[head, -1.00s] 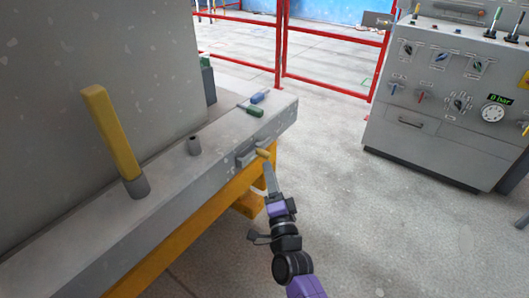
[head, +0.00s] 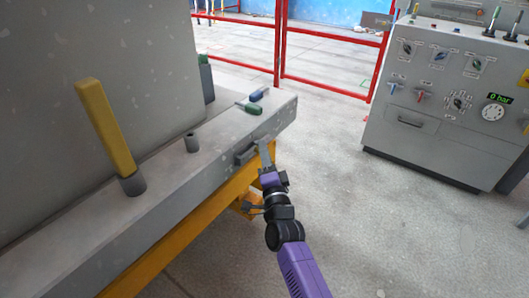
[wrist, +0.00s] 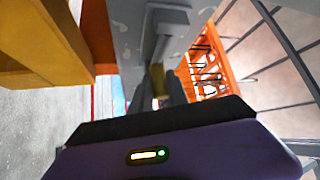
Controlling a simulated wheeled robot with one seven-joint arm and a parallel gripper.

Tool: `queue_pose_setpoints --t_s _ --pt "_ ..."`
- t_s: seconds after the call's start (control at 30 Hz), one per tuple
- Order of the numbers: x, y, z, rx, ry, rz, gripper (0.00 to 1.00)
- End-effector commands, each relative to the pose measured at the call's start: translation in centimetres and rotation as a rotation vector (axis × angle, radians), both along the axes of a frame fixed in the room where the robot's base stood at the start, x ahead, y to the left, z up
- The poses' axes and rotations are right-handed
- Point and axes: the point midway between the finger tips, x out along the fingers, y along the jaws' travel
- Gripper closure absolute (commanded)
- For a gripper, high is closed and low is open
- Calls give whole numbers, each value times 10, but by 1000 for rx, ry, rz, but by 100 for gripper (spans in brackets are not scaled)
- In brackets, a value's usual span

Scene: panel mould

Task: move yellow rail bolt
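The yellow rail bolt (wrist: 158,83) shows end-on in the wrist view, at the end of a grey housing (wrist: 163,35). In the head view the housing (head: 244,157) sits on the side face of the grey rail, and my gripper hides the bolt. My gripper (head: 265,147) is at the housing's right end, pointing at the rail. In the wrist view its two dark fingers (wrist: 148,90) stand apart with the bolt between them. A gap shows on the left of the bolt; the right finger is close to it, and contact is unclear.
The grey rail (head: 165,170) rests on a yellow beam (head: 185,230). A control cabinet (head: 420,120) stands at right. The floor between is clear.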

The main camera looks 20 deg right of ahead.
Motion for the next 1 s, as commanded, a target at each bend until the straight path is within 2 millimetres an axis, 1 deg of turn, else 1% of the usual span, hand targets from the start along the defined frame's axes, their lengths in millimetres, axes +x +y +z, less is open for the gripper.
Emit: queue_pose_setpoints --t_s 0.03,0.07,0.1,1.0 --pt "0 0 0 0 0 0 91" --pt "0 0 0 0 0 0 97" --pt "0 0 0 0 0 0 100" --pt "0 0 -1 0 1 0 100"
